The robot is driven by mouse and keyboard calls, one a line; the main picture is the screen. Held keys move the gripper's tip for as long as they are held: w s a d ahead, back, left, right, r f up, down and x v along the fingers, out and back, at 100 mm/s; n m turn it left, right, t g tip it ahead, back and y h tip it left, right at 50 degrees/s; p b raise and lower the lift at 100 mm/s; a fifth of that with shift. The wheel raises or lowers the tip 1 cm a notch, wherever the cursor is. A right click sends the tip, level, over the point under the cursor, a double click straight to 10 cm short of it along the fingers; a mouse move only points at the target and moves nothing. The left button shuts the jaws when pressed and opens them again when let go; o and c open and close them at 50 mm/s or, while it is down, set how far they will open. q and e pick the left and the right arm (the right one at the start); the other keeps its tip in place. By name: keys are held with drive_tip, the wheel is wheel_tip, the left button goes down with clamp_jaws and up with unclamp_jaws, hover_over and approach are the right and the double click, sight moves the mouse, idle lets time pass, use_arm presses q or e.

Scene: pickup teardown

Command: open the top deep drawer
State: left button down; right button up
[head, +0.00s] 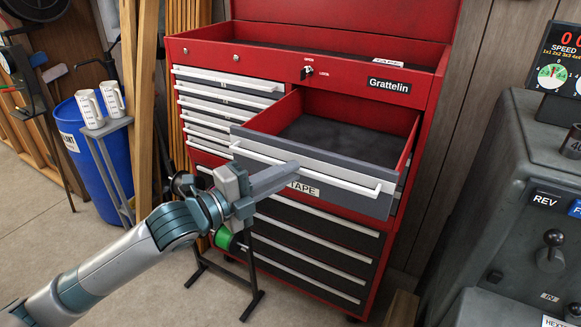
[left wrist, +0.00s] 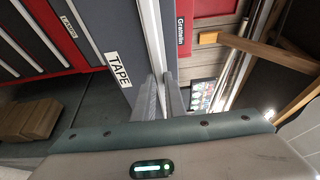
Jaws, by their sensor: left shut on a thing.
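The deep grey drawer (head: 345,180) with the TAPE label stands pulled out of the red Grattelin tool cabinet (head: 350,38). Its dark inside shows empty. A long white bar handle (head: 335,181) runs along its front. My left gripper (head: 288,174) reaches in from the lower left, its fingers shut on the handle near its middle and covering part of the bar and label. In the left wrist view the white handle (left wrist: 151,40) runs between the two fingers (left wrist: 163,98), beside the TAPE label. My right gripper is not in view.
Shallow drawers (head: 222,100) to the left and dark lower drawers (head: 320,245) are shut. A dark stand with a green spool (head: 224,238) is below my arm.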

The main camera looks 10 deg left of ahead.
use_arm(q)
drive_tip(key=c, duration=1.8)
unclamp_jaws()
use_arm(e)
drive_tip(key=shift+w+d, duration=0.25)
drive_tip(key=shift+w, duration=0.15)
use_arm(q)
drive_tip(key=shift+s+a, duration=0.1)
use_arm(e)
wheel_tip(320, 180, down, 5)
drive_tip(key=b, duration=0.5)
use_arm(q)
drive_tip(key=p+v, duration=0.5)
drive_tip(key=v, duration=1.2)
drive_tip(key=shift+p, duration=0.35)
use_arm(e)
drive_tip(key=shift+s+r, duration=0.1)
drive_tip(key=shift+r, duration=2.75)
use_arm(q)
drive_tip(key=shift+s+a, duration=0.1)
